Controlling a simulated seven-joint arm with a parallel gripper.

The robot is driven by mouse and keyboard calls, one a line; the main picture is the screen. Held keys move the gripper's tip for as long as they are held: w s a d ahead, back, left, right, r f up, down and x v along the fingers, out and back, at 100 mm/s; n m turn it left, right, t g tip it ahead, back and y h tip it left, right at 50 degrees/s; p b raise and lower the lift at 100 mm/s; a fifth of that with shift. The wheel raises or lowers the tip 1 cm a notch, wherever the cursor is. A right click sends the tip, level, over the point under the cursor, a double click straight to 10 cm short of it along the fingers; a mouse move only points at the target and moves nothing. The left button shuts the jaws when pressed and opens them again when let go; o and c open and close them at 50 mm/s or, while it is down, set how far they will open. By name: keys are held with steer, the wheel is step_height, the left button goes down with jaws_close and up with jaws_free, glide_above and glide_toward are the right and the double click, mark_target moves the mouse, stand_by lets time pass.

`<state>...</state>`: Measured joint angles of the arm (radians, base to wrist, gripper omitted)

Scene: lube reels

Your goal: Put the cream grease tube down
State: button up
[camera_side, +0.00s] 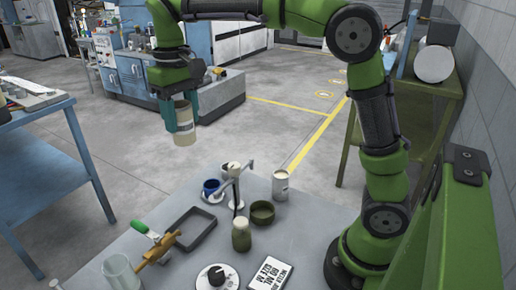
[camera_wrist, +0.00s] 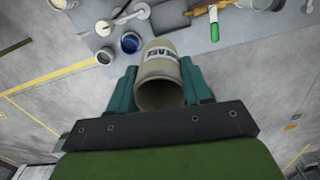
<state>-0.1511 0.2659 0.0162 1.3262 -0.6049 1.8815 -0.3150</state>
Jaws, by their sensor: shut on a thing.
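My gripper (camera_side: 180,116) has teal fingers and is shut on the cream grease tube (camera_side: 184,130). It holds the tube roughly upright in the air. In the side view, the tube shows against the floor, beyond the far left edge of the grey table (camera_side: 142,245). In the wrist view, the tube (camera_wrist: 158,62) sits between both fingers of my gripper (camera_wrist: 160,82), with dark lettering on its side and a hollow-looking near end. Nothing touches the tube from below.
On the table stand a dark tray (camera_side: 208,213), a blue-topped cup (camera_side: 211,190), a white can (camera_side: 280,186), an olive bowl (camera_side: 263,213), an olive jar (camera_side: 241,237) and a pale stand (camera_side: 233,170). A blue bench (camera_side: 40,150) stands farther left.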

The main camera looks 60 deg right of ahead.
steer(key=s+a+f+n, duration=0.4)
steer(key=a, duration=0.4)
steer(key=s+a+f+n, duration=0.4)
steer(key=s+a, duration=0.1)
steer(key=a, duration=0.2)
steer(key=s+a+f+n, duration=0.9)
steer(key=s+f+n, duration=0.2)
steer(key=s, duration=0.3)
steer(key=f, duration=0.6)
steer(key=shift+w+a+f, duration=0.1)
steer(key=shift+w+f, duration=0.1)
steer(key=shift+w, duration=0.1)
steer(key=shift+f, duration=0.45)
steer(key=o, duration=0.6)
steer(key=shift+f, duration=0.15)
steer(key=shift+c, duration=0.2)
steer(key=o, duration=0.5)
steer(key=shift+c, duration=0.2)
